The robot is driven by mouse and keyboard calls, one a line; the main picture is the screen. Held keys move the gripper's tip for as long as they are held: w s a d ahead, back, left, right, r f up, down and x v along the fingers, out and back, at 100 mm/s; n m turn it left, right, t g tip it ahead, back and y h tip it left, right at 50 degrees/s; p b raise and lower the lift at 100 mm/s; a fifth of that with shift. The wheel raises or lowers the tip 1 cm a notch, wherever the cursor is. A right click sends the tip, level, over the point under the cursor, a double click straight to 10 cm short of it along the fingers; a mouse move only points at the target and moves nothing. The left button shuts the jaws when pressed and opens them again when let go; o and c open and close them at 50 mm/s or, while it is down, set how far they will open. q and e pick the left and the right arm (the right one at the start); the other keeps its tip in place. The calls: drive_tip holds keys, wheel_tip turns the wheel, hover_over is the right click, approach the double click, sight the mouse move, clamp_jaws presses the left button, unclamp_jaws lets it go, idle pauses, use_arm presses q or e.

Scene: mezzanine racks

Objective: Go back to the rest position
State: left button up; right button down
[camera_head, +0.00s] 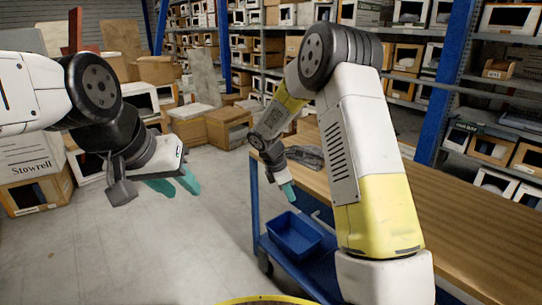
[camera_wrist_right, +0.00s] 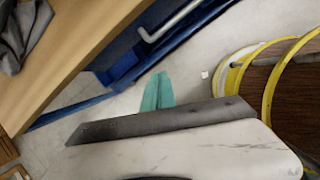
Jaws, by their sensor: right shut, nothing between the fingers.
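My left gripper (camera_head: 176,185) hangs in the air at the left in the head view, over the bare floor. Its two teal fingers show apart, with nothing seen between them. My right gripper (camera_head: 288,191) is beside the near left edge of the wooden-topped cart table (camera_head: 465,232), its teal fingertips pointing down. In the right wrist view its fingers (camera_wrist_right: 157,92) are together and empty, with floor behind them. My right arm hides part of the table.
A grey crumpled item (camera_head: 306,157) lies on the table's far left end. A blue bin (camera_head: 294,236) sits on the cart's lower shelf. Cardboard boxes (camera_head: 228,124) stand on the floor behind. Shelving racks with boxes line the back and right.

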drive_tip(key=s+d+r+m+t+y, duration=0.1)
drive_tip(key=s+d+r+m, duration=0.1)
drive_tip(key=s+r+m, duration=0.35)
drive_tip(key=s+d+r+m+y, duration=0.25)
drive_tip(key=s+r, duration=0.35)
drive_tip(key=r, duration=0.5)
drive_tip(key=s+r+m+t+y, duration=0.1)
drive_tip(key=s+r+m+t, duration=0.1)
drive_tip(key=s+m, duration=0.3)
drive_tip(key=s+r+m+t+y, duration=0.1)
drive_tip(key=s+r+m, duration=0.4)
drive_tip(key=s, duration=0.7)
drive_tip(key=shift+s+a+r+m+t+y, duration=0.3)
drive_tip(key=shift+a+m+t+y, duration=0.1)
drive_tip(key=shift+m, duration=0.3)
